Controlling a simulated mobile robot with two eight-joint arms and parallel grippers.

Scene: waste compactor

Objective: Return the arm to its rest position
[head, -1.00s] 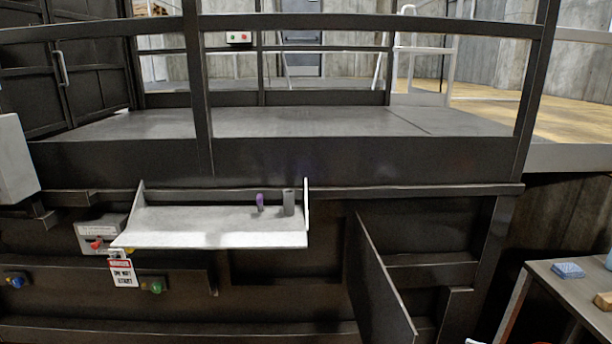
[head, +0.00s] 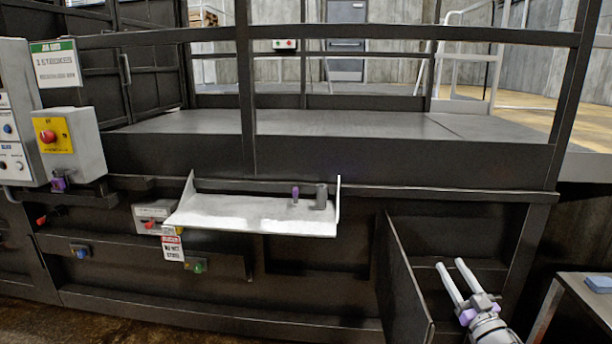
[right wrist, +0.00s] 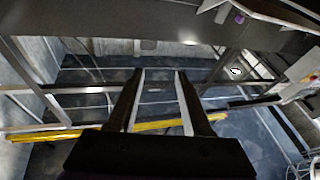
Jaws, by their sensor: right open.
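My right gripper (head: 456,282) is in the lower right of the head view, its two pale fingers apart with nothing between them. It is in front of the open compartment, just right of the open dark door panel (head: 405,285). In the right wrist view its two dark fingers (right wrist: 160,98) are spread and empty. My left gripper is not in the head view.
A white shelf (head: 250,215) holds a purple item (head: 295,194) and a grey cylinder (head: 321,196). Control boxes with a red button (head: 48,136) stand at the left. A table (head: 590,300) with a blue block (head: 599,284) is at the lower right. Dark railing spans above.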

